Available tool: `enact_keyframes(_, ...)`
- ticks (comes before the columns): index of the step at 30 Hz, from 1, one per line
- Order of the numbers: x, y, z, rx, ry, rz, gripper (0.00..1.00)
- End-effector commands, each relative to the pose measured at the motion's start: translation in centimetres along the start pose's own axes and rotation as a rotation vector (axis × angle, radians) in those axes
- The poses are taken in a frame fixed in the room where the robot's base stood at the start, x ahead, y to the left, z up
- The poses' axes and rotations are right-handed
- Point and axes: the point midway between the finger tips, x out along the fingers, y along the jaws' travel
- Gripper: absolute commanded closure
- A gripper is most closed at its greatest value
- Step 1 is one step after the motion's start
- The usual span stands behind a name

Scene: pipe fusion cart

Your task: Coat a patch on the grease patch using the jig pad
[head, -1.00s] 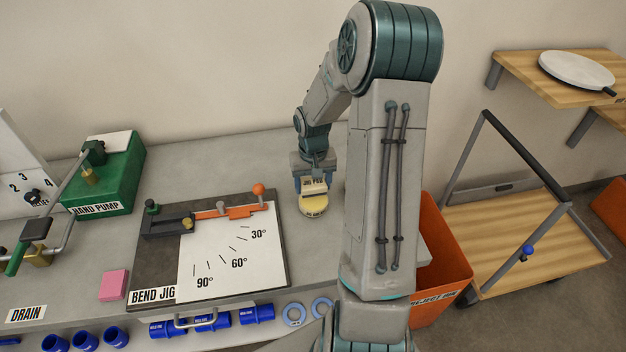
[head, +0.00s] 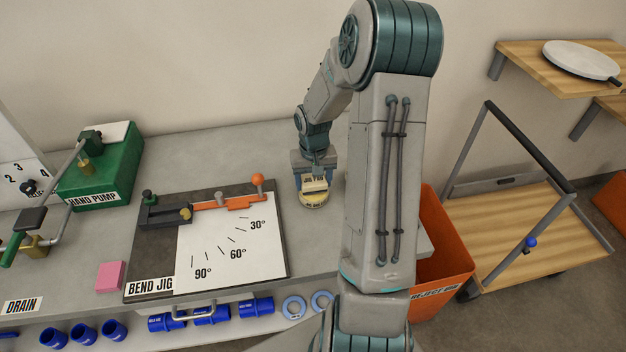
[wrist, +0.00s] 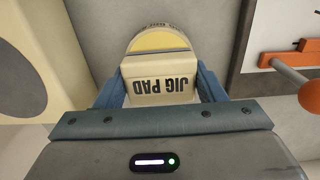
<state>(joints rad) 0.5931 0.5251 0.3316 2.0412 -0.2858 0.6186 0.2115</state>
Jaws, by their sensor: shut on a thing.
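The jig pad (wrist: 160,84), a cream block with its name on it, is held between the blue fingers of my gripper (wrist: 158,88). In the head view the pad (head: 315,187) sits low over a round yellow patch (head: 313,203) on the bench, right of the bend jig. In the wrist view the yellow patch (wrist: 158,40) shows beyond the pad, with small lettering on its rim; the pad hides its near part. I cannot tell if pad and patch touch. My gripper also shows from behind in the head view (head: 315,178).
The bend jig (head: 265,262) with its orange lever (head: 228,203) lies close to the left of the patch. A green hand pump (head: 115,170) and pink block (head: 110,276) are farther left. An orange reject bin (head: 450,250) stands beyond the bench's right end.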

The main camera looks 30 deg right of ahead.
Motion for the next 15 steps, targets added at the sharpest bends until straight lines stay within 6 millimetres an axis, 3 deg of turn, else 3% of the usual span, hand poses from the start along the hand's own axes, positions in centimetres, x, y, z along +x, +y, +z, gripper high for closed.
enact_keyframes(15, 0.58, -0.01, 0.0, 0.0, 0.0, 0.0, 0.55)
